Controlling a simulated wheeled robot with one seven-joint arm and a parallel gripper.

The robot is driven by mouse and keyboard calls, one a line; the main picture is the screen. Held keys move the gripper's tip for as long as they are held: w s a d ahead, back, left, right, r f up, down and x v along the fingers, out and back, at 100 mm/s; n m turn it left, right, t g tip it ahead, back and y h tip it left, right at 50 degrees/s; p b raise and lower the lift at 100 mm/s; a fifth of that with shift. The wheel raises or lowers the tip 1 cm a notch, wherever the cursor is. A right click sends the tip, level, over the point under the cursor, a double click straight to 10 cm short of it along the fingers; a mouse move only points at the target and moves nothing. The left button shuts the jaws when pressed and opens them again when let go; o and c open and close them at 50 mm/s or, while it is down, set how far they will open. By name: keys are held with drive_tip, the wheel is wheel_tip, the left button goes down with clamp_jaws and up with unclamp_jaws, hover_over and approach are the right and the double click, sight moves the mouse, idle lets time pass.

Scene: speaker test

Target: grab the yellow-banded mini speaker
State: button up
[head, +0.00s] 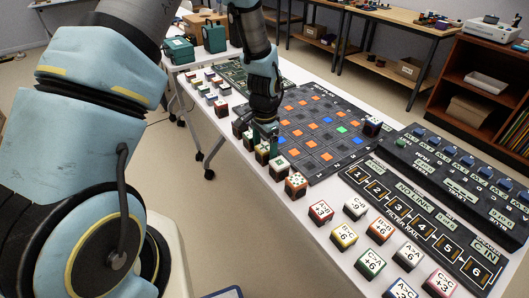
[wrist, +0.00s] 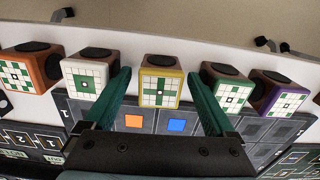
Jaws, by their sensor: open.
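The yellow-banded mini speaker (wrist: 161,89) is a small cube with a yellow edge, a green-and-white patterned face and a dark round top. It stands mid-row among similar speakers. In the wrist view my gripper (wrist: 158,74) is open, with one teal finger on each side of it and nothing clamped. How deep the fingers reach around it is unclear. In the head view my gripper (head: 264,131) points down over the row, and the yellow-banded speaker (head: 262,157) is partly hidden beneath it.
An orange speaker (wrist: 30,71) and a purple one (wrist: 277,96) stand at the outer ends. A dark grid board (head: 318,128) lies beside the row. Several labelled cubes (head: 355,208) stand nearer the front.

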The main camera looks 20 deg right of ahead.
drive_tip(key=shift+c, duration=0.2)
clamp_jaws()
idle(0.5)
